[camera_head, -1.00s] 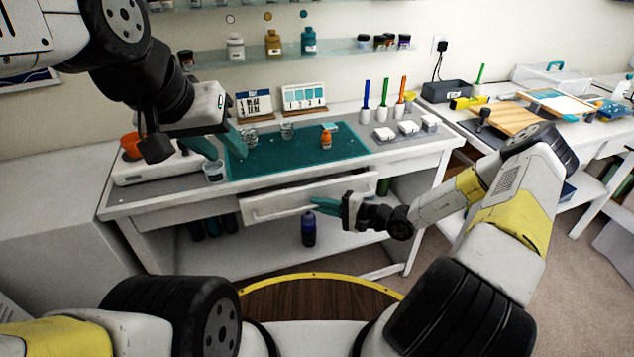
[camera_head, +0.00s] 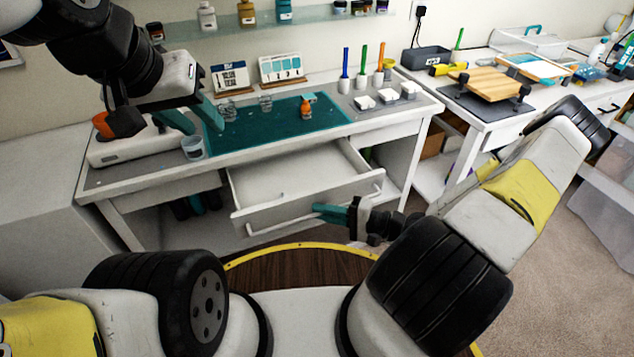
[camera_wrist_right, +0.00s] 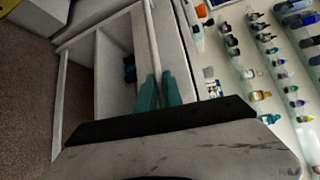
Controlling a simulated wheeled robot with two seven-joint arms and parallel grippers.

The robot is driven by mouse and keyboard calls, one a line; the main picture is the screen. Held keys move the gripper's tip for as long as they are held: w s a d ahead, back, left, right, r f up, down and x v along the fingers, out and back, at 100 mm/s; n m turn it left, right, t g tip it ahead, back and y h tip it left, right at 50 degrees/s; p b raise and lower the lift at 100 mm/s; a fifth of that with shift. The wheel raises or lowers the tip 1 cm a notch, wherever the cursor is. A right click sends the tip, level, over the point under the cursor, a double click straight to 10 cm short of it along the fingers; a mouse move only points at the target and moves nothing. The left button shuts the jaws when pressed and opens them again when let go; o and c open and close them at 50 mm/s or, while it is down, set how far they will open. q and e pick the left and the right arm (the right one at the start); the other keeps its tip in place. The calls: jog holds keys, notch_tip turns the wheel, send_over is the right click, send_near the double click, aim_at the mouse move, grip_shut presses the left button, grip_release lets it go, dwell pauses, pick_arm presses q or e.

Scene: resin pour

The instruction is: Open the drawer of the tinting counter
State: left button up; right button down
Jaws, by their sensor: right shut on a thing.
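The tinting counter (camera_head: 180,187) is white with a teal mat on top. Its drawer (camera_head: 285,180) is pulled well out under the middle and looks empty inside. A bar handle (camera_head: 278,223) runs along its front. My right gripper (camera_head: 318,212), with teal fingers, is shut on this handle. In the right wrist view the pale handle bar (camera_wrist_right: 153,35) runs between the fingers of the gripper (camera_wrist_right: 158,82). My left gripper (camera_head: 206,128) is open and empty above the left part of the counter.
A clear cup (camera_head: 193,148), a scale (camera_head: 135,146) and an orange-capped bottle (camera_head: 305,108) stand on the counter. Upright coloured tools (camera_head: 362,66) stand at the back. A shelf with bottles (camera_head: 246,14) hangs above. A second bench (camera_head: 520,125) stands at right.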

jog(key=c, duration=1.5)
grip_release()
jog(key=v, duration=0.8)
jog(key=shift+r, duration=0.1)
